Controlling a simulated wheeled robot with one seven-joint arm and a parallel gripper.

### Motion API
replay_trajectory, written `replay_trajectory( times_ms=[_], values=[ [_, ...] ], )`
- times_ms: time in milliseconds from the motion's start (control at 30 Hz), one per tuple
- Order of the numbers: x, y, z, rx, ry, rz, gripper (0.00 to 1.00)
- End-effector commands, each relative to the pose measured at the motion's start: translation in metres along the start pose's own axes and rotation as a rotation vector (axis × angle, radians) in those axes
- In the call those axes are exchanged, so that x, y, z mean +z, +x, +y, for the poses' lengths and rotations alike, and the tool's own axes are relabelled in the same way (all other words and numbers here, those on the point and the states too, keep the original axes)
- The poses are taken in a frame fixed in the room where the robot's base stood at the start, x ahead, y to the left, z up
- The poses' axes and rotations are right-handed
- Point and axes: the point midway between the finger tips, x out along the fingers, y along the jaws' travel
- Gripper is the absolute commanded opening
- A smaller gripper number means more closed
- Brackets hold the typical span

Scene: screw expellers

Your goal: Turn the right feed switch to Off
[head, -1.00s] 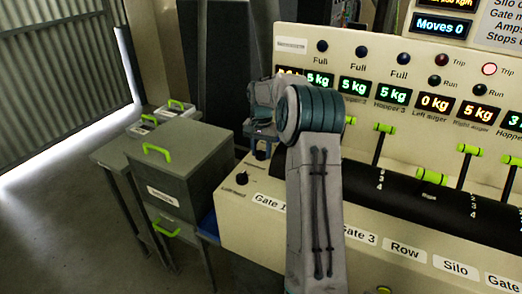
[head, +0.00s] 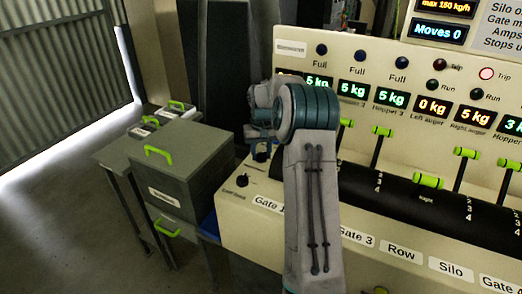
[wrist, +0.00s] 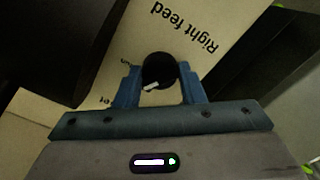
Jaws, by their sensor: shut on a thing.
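The right feed switch is a round black knob (wrist: 158,68) with a short white pointer, on the cream panel in the wrist view. The label "Right feed" (wrist: 184,28) is beside it, turned in the picture. The pointer is towards the lower left, on the side of a partly hidden label ending in "et". My gripper (wrist: 159,76) has its two blue fingers on either side of the knob and is shut on it. In the head view my gripper (head: 262,138) is at the left end of the panel, with the dark knob (head: 262,154) just below it.
Another black knob (head: 241,179) sits lower left on the panel. Levers with green handles (head: 382,131) and a black cylinder (head: 400,190) are to the right. A grey cabinet (head: 205,150) stands close at the left. The floor (head: 60,220) further left is clear.

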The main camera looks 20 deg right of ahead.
Motion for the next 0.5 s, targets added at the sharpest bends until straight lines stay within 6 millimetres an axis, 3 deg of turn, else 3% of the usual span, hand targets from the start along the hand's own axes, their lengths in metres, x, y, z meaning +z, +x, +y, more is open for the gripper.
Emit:
replay_trajectory(
  times_ms=[500],
  values=[
    [-0.0011,-0.0023,-0.0002,0.001,-0.412,0.004,0.13]
  ],
)
